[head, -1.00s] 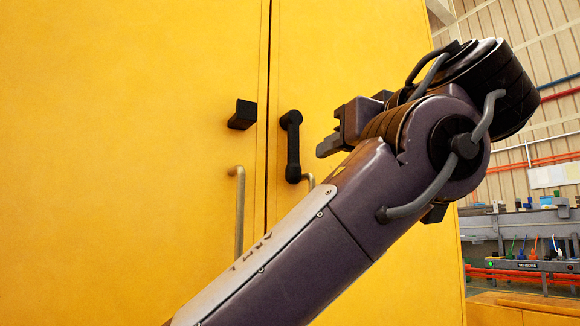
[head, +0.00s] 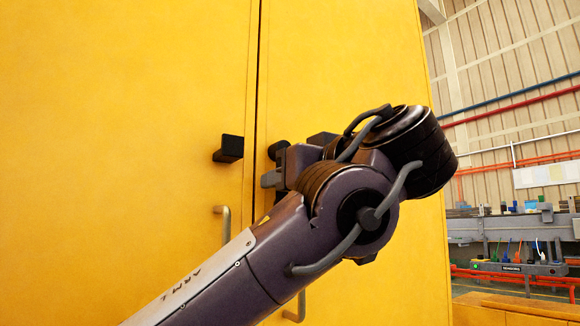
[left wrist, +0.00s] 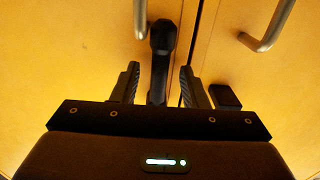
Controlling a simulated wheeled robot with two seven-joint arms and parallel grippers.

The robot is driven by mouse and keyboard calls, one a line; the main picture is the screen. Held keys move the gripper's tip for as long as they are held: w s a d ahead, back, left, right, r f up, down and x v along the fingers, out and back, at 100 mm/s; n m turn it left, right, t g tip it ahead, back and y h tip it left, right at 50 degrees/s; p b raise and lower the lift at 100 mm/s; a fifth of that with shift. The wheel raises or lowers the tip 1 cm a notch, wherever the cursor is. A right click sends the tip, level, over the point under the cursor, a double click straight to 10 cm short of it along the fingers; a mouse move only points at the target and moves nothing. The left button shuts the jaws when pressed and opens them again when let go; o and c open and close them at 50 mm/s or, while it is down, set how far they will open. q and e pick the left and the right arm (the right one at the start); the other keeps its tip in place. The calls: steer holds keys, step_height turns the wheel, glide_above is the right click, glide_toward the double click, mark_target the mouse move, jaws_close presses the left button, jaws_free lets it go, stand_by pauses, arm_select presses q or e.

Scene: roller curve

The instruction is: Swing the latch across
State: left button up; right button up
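The latch is a black bar on the right yellow door beside the door gap. In the head view only its dark upper end (head: 277,150) shows, and my left arm hides the rest. In the left wrist view the bar (left wrist: 159,85) stands between the two fingers of my left gripper (left wrist: 159,70). The fingers are open, with a gap visible on each side of the bar. In the head view the left gripper (head: 272,178) is at the latch. A black block (head: 229,149) sits on the left door across the gap, and also shows in the left wrist view (left wrist: 225,97). My right gripper is out of view.
A metal handle (head: 225,224) stands out from the left door below the block. The right door's handle (head: 297,308) is partly hidden below my arm. A workbench with tools (head: 515,268) stands farther off at the right.

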arm_select(q)
jaws_close()
stand_by(0.3)
